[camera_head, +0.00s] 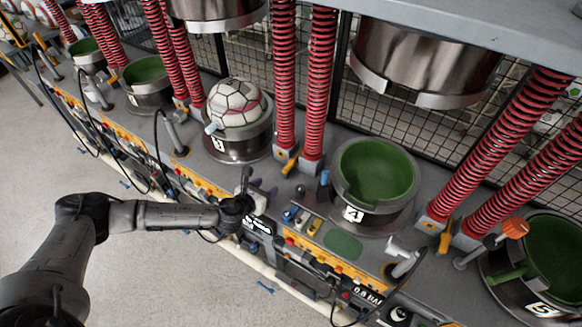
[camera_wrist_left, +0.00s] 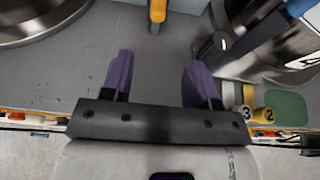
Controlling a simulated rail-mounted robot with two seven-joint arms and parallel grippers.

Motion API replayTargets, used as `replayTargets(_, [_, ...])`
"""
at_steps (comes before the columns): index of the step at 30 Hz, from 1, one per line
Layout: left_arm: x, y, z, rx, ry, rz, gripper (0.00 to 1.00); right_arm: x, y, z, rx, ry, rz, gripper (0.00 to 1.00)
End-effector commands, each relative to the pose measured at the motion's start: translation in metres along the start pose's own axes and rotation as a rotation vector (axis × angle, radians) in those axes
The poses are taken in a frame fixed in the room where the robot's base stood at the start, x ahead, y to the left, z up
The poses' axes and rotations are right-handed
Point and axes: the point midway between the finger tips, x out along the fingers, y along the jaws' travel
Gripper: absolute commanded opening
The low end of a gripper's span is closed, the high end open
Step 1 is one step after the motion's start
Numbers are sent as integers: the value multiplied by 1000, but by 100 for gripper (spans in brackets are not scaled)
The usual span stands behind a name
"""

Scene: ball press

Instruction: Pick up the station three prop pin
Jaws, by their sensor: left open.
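My left gripper (camera_head: 258,188) is open and empty over the grey bench, to the right of and in front of station three. In the left wrist view its two purple fingers (camera_wrist_left: 157,64) stand apart with bare bench between them. An orange pin-like piece (camera_head: 290,161) stands at the foot of the red springs right of station three. An orange piece also shows ahead of the fingers in the left wrist view (camera_wrist_left: 157,12). No label marks it, so I cannot be sure that it is the prop pin. Station three (camera_head: 237,145) holds a white patterned ball (camera_head: 236,103). My right gripper is not in view.
Station four's empty green bowl (camera_head: 376,170) stands to the right. A black and blue upright tool (camera_head: 323,187) and small coloured cylinders (camera_head: 303,219) stand near the gripper; in the wrist view, yellow ones are marked 3 (camera_wrist_left: 247,113) and 2 (camera_wrist_left: 264,115). Red springs (camera_head: 318,85) rise behind.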

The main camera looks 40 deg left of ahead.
Motion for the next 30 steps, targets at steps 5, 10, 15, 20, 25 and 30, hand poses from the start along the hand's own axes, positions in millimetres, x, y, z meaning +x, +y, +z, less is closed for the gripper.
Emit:
replayTargets(5, [32,-1,1,-2,-1,1,55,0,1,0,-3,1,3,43])
replayTargets(10, [53,-1,1,-4,-1,0,55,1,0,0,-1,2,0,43])
replayTargets(15, [62,0,0,-5,0,1,55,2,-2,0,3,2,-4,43])
replayTargets(20, [70,0,1,-6,0,0,55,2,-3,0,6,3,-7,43])
replayTargets(25, [91,2,1,-6,0,1,55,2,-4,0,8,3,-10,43])
replayTargets(30, [108,2,1,-6,0,1,55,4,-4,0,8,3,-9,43])
